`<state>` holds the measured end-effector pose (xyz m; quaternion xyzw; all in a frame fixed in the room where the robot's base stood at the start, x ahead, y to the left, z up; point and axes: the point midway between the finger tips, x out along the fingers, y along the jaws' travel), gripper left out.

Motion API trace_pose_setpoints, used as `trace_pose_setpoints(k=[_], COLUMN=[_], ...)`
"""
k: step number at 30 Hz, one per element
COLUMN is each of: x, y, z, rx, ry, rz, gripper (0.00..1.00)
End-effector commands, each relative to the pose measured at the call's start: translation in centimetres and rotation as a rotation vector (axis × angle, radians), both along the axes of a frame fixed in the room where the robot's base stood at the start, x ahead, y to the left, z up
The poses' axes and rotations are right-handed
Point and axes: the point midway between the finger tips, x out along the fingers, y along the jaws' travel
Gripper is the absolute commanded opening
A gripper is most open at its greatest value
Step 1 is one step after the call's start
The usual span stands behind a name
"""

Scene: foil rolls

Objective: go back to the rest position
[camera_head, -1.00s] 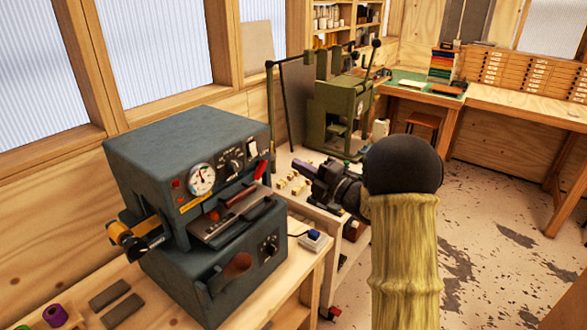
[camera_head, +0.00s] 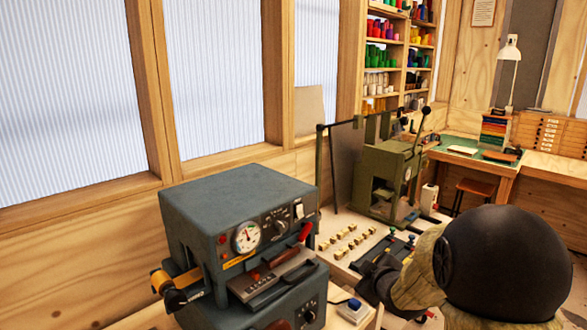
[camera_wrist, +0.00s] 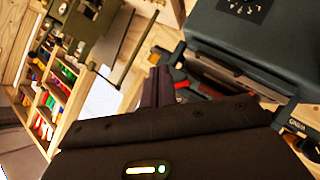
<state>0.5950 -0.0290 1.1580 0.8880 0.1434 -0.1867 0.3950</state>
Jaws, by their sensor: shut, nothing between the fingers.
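My gripper (camera_wrist: 157,86) shows in the wrist view as two dark fingers close together, with nothing between them. In the head view my arm comes in from the lower right. Its large dark joint and yellowish sleeve hide part of the bench top, and the dark gripper end reaches left, right of the blue-grey press machine (camera_head: 238,210). The fingertips are hard to make out there. The same machine also shows at the upper right of the wrist view (camera_wrist: 252,45).
A green lever press (camera_head: 385,180) stands behind my arm. Several small brass-coloured blocks (camera_head: 347,238) lie on the bench top. Shelves of coloured rolls (camera_head: 385,55) and a green-topped table (camera_head: 455,150) are farther back.

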Motion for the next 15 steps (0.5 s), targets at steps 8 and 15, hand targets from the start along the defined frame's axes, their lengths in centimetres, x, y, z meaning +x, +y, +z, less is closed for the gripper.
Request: trace_pose_setpoints(k=[8,15], x=[-10.7,-21.5], y=[0.3,2.2], z=[-4.8,-7.7], rx=[0.254,0.430], ry=[0.423,0.764], rz=[-0.368,-0.674], gripper=[0.00,0.00])
